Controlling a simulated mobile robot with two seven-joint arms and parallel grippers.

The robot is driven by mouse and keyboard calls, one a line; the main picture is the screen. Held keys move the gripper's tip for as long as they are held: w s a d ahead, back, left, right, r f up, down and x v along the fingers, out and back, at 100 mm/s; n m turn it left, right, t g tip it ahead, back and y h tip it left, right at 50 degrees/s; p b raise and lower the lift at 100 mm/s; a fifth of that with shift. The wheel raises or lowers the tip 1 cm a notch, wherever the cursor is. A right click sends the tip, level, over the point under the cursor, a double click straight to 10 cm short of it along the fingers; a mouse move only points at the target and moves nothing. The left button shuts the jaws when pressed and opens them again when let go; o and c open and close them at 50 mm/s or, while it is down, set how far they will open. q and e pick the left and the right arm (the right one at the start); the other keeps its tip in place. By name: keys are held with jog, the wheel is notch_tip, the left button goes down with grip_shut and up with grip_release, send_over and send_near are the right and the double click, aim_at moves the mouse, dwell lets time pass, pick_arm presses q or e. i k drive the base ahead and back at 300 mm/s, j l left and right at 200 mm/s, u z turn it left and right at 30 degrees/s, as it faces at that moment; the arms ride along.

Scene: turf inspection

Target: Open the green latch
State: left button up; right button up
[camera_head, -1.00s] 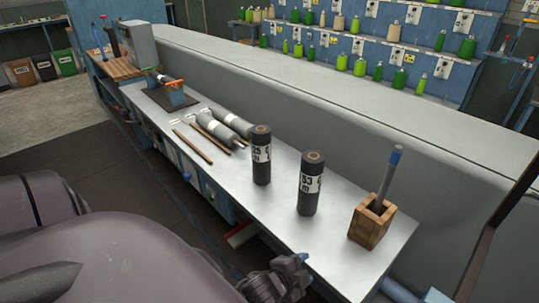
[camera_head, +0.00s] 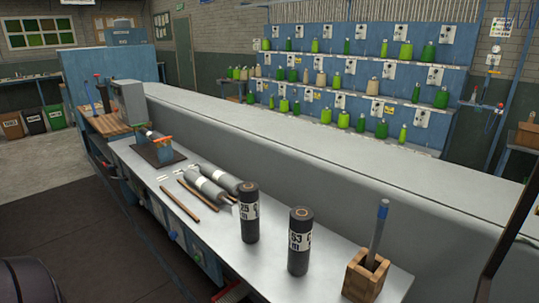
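The bench (camera_head: 330,262) runs along the middle of the view, with a blue front below its grey top. Neither of my grippers is in view. A dark rounded part of mine shows at the lower left corner.
On the bench stand two dark labelled cylinders (camera_head: 249,212) (camera_head: 300,240) and a wooden holder (camera_head: 365,278) with a blue-tipped rod. Grey cylinders (camera_head: 206,187) and thin sticks (camera_head: 194,199) lie behind. Racks of green bottles (camera_head: 360,85) stand beyond. The dark floor at left looks clear.

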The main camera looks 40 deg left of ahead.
aim_at(139, 126)
jog(key=u, duration=2.3)
jog(key=i+j+u, duration=0.25)
jog(key=i+u, duration=0.2)
jog(key=i, duration=0.25)
jog(key=i+j+u, duration=0.15)
jog(key=i+u, duration=0.25)
jog(key=i, duration=2.15)
jog(key=i+j+z, duration=0.1)
jog(key=i+z, duration=0.2)
jog(key=i, duration=0.25)
jog(key=i+j+z, duration=0.35)
jog(key=i, duration=0.2)
jog(key=i+j+z, duration=0.3)
jog(key=i, duration=0.25)
